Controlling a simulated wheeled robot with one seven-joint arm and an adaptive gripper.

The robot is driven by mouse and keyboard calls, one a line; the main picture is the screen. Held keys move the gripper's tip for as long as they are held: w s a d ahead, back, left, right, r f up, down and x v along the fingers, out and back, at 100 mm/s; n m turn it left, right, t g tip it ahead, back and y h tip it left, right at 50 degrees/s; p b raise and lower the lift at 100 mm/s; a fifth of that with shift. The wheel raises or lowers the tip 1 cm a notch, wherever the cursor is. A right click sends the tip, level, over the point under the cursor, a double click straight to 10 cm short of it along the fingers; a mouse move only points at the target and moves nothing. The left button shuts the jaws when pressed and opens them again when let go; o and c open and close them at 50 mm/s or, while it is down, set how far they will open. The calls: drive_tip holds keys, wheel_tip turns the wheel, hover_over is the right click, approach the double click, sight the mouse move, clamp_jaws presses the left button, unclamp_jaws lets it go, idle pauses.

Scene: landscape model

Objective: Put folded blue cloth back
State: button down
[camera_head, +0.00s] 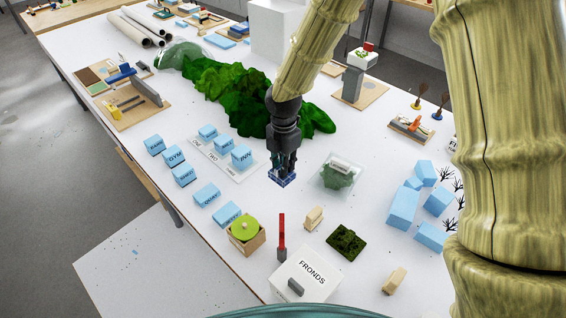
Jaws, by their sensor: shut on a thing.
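My gripper (285,165) is above the middle of the white table (265,215), pointing down. It is shut on a small blue patterned piece, the folded blue cloth (283,179), which shows just below its fingertips. The fingers hide part of the cloth. I cannot tell whether the cloth touches the table or is held just above it.
Just right of my gripper is a clear box with greenery (341,175). Left are labelled blue blocks (242,157); behind is a green hedge-like mass (235,95). In front stand a wooden box with a green lid (245,232) and a white FRONDS box (305,278).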

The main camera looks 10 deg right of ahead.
drive_tip(key=shift+s+f, duration=0.25)
drive_tip(key=shift+s, duration=0.1)
drive_tip(key=shift+w+f+b, duration=0.2)
drive_tip(key=shift+f+b, duration=0.3)
drive_tip(key=shift+f, duration=0.3)
drive_tip(key=shift+s+f, duration=0.15)
drive_tip(key=shift+f, duration=0.45)
drive_tip(key=shift+f+b, duration=1.95)
drive_tip(key=shift+f, duration=2.9)
drive_tip(key=shift+f, duration=0.25)
drive_tip(key=c, duration=1.3)
unclamp_jaws()
wheel_tip(320, 180, up, 12)
drive_tip(key=shift+r, duration=0.1)
